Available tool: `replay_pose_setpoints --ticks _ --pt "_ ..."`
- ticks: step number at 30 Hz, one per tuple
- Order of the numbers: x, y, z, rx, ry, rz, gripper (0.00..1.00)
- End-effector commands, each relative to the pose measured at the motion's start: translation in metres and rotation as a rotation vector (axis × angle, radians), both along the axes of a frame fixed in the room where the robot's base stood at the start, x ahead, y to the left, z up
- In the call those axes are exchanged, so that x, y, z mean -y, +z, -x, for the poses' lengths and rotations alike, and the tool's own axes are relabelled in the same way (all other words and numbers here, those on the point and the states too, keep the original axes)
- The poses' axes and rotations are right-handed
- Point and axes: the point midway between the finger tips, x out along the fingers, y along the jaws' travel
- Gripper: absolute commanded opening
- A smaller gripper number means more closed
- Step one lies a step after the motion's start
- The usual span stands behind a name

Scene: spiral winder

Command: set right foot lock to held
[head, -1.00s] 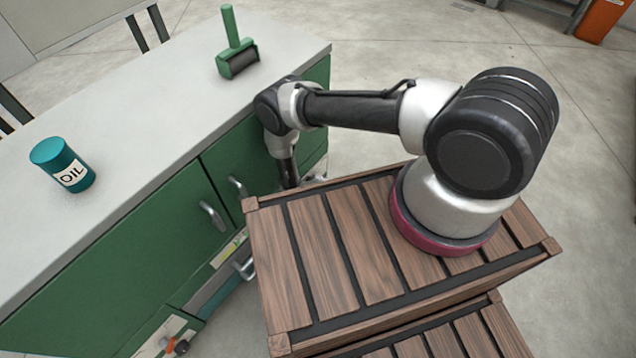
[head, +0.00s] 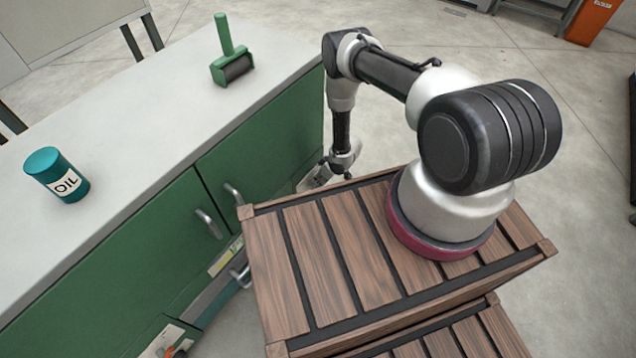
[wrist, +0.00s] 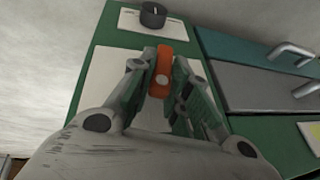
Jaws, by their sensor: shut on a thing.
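In the wrist view an orange lever (wrist: 161,78) with a pale round pivot stands on a white plate on the green cabinet. It appears to be the right foot lock. My gripper (wrist: 162,75) is shut on it, one finger on each side. The white plate (wrist: 105,85) is partly hidden by the fingers. In the head view my gripper (head: 318,174) is low at the right end of the cabinet front, beyond the wooden crate. The lever itself cannot be made out there.
A black knob (wrist: 153,14) sits just beyond the lever. Drawers with metal handles (wrist: 292,50) lie to its right. In the head view a wooden crate (head: 275,270) stands close to the cabinet front. An oil can (head: 57,175) and green roller (head: 232,65) stand on the worktop.

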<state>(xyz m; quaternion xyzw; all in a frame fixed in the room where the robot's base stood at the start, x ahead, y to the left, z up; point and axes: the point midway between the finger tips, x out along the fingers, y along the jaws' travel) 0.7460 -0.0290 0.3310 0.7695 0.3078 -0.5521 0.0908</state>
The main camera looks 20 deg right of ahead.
Motion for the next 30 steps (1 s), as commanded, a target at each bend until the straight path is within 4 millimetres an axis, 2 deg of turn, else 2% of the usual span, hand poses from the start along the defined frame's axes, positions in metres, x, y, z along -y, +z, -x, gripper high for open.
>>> replay_pose_setpoints --ticks 3,15,30 --pt "0.007 -0.002 -0.003 -0.051 -0.007 -0.074 0.00" --pt "0.015 -0.008 -0.010 -0.224 -0.002 -0.316 0.00" --pt "0.017 -0.012 -0.014 -0.336 0.001 -0.469 0.00"
